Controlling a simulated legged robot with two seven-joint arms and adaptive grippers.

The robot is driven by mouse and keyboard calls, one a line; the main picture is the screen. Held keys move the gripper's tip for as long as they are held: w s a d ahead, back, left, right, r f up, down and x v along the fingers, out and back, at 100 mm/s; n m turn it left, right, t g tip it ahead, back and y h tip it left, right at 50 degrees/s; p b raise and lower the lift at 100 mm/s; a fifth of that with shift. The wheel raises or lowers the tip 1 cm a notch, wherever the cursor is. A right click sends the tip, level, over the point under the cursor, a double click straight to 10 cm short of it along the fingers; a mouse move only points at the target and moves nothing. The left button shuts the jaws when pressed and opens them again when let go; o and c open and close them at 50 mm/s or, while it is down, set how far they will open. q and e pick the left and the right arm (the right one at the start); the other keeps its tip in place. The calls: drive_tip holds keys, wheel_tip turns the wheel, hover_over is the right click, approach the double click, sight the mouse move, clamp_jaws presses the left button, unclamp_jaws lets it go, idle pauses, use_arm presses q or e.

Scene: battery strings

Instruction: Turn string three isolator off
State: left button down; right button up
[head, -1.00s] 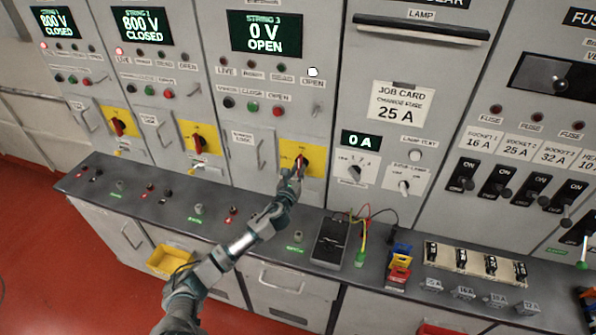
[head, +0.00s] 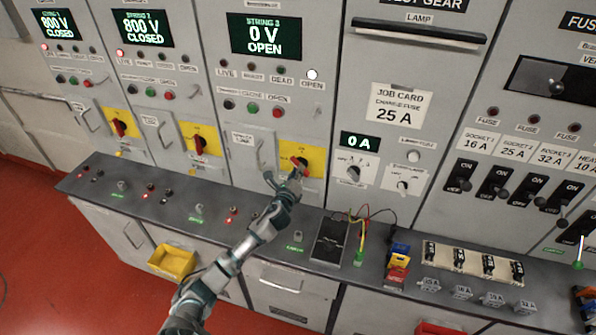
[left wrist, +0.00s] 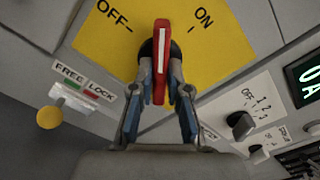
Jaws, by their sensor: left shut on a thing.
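The string three isolator is a red handle (head: 297,161) on a yellow plate (head: 316,156), below the screen (head: 265,36) reading STRING 3, 0 V, OPEN. My left gripper (head: 294,174) is at the handle. In the left wrist view my left gripper (left wrist: 160,88) is shut on the red handle (left wrist: 161,60), with one finger on each side. The handle points between the OFF mark (left wrist: 113,15) and the ON mark (left wrist: 204,18), on neither. A yellow knob (left wrist: 50,117) sits under the FREE and LOCK labels. My right gripper is not in view.
Strings 1 and 2 read 800 V CLOSED, with their isolators (head: 119,127) (head: 200,144) to the left. The bench below holds a black meter box (head: 330,241) with leads and several fuses (head: 460,260). A yellow bin (head: 172,262) is on the lower left.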

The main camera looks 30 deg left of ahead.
use_arm(q)
drive_tip(key=n, duration=0.9)
drive_tip(key=shift+f+p, duration=0.15)
drive_tip(key=shift+p, duration=0.2)
drive_tip(key=shift+f+n, duration=0.1)
drive_tip(key=shift+n, duration=0.3)
drive_tip(key=c, duration=1.2)
unclamp_jaws()
drive_tip(key=shift+o, duration=0.3)
drive_tip(key=shift+a, duration=0.1)
drive_tip(key=v, duration=1.2)
